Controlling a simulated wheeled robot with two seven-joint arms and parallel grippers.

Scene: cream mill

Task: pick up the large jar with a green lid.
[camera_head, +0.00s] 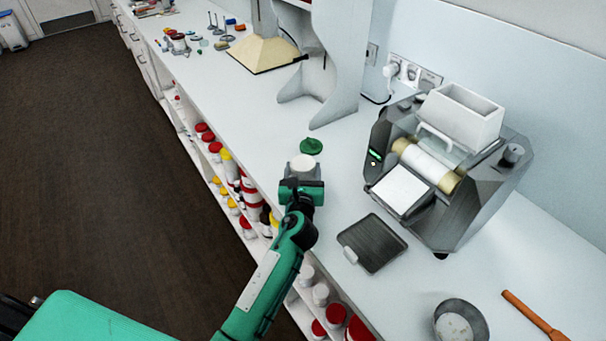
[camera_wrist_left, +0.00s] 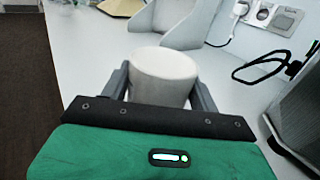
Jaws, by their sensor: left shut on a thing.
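My left gripper (camera_head: 302,176) is shut around a white round jar (camera_head: 303,165) at the counter's front edge. In the left wrist view the white jar (camera_wrist_left: 163,77) stands between the two dark fingers, with a pale top and no green on it. A round green lid (camera_head: 311,146) shows just behind the white jar in the head view. I cannot tell whether it lies on the counter or belongs to another jar. The jar's lower part is hidden by my gripper. My right gripper is not in view.
A grey roller mill (camera_head: 440,175) stands right of the jar, with a dark tray (camera_head: 372,243) in front. A metal bowl (camera_head: 460,325) and an orange-handled tool (camera_head: 533,314) lie nearer. Shelves below hold several jars. The counter (camera_head: 240,110) is clear to the left.

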